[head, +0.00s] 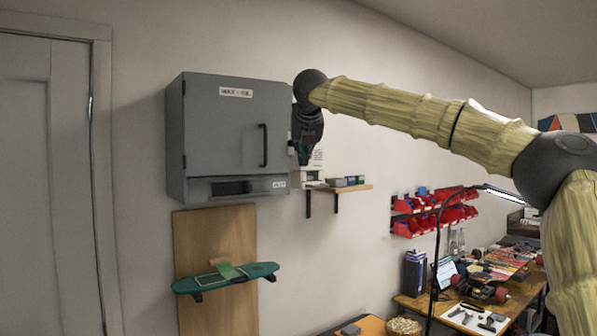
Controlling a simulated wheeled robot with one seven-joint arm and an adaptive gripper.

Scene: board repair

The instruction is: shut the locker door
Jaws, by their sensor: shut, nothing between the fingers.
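The grey locker (230,188) hangs on the wall at the left in the head view. Its grey door (222,130) carries a "WAX + OIL" label and has hinges on its left side. The door looks flat against the locker's front, but I cannot tell whether a small gap stays at its right edge. The dark vertical handle (264,145) is near that edge, with nothing on it. My gripper (304,160) points down just right of the door's edge, shut and empty. I cannot tell whether it touches the door.
A small wall shelf (343,188) with boxes is right below my gripper. A green skateboard deck (226,278) sits on a wooden panel (190,240) under the locker. Red bins (433,212) hang farther right, above a cluttered workbench (413,303). A room door (45,180) is at far left.

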